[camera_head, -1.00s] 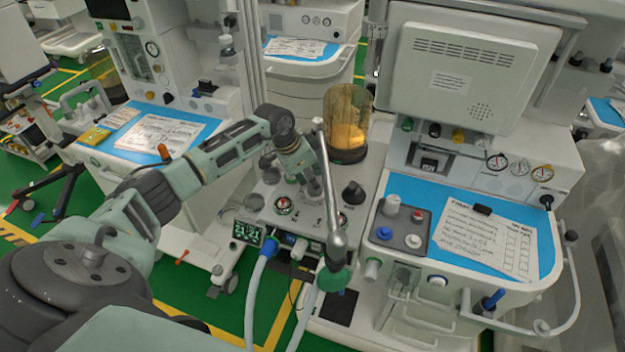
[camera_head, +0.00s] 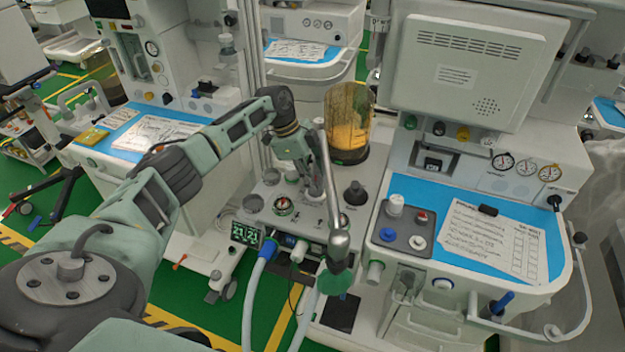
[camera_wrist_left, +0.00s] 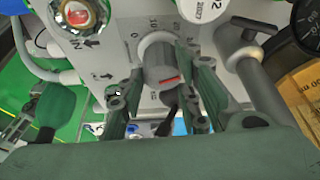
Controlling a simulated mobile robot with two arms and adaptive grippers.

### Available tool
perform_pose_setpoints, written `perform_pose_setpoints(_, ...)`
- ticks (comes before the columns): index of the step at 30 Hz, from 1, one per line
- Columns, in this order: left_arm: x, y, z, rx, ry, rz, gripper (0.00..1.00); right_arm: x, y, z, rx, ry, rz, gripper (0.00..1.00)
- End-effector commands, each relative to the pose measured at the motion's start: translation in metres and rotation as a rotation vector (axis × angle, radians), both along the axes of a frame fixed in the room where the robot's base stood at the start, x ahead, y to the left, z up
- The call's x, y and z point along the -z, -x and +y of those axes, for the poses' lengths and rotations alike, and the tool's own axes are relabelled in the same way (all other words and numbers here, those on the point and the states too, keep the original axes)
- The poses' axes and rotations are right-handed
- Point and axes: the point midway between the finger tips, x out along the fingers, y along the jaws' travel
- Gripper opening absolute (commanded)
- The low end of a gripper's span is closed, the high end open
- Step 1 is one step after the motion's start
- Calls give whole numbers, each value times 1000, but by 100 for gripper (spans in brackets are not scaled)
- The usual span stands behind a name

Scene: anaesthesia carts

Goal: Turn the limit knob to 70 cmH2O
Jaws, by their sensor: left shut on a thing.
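The limit knob (camera_wrist_left: 160,62) is a grey round knob with a red pointer mark, on a white panel with a printed scale, in the left wrist view. The red mark lies near the knob's lower side, almost level in the picture. In the head view my left gripper (camera_head: 314,188) is down at the cart's panel, partly behind a metal pole, and the knob cannot be made out there. My right gripper is not in view.
The metal pole (camera_head: 331,190) with a green bag end (camera_head: 336,282) stands close to my left gripper. A black knob (camera_head: 354,193) and a clear canister (camera_head: 348,115) are to its right. Hoses (camera_head: 255,300) hang below.

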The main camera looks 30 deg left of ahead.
Motion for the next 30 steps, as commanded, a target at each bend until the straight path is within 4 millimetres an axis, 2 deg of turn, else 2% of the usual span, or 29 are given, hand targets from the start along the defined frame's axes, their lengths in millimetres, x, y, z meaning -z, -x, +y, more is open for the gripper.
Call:
perform_pose_setpoints(16, 3, 3, -1, 33, 0, 12, 5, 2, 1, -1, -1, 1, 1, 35)
perform_pose_setpoints(17, 3, 3, -1, 33, 0, 12, 33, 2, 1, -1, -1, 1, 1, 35)
perform_pose_setpoints(18, 3, 3, -1, 32, 0, 11, 36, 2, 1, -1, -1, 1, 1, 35)
perform_pose_setpoints(22, 3, 2, 0, 30, -1, 9, 47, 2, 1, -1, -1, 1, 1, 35)
perform_pose_setpoints(30, 1, 1, 0, 28, -2, 4, 47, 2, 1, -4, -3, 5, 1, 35)
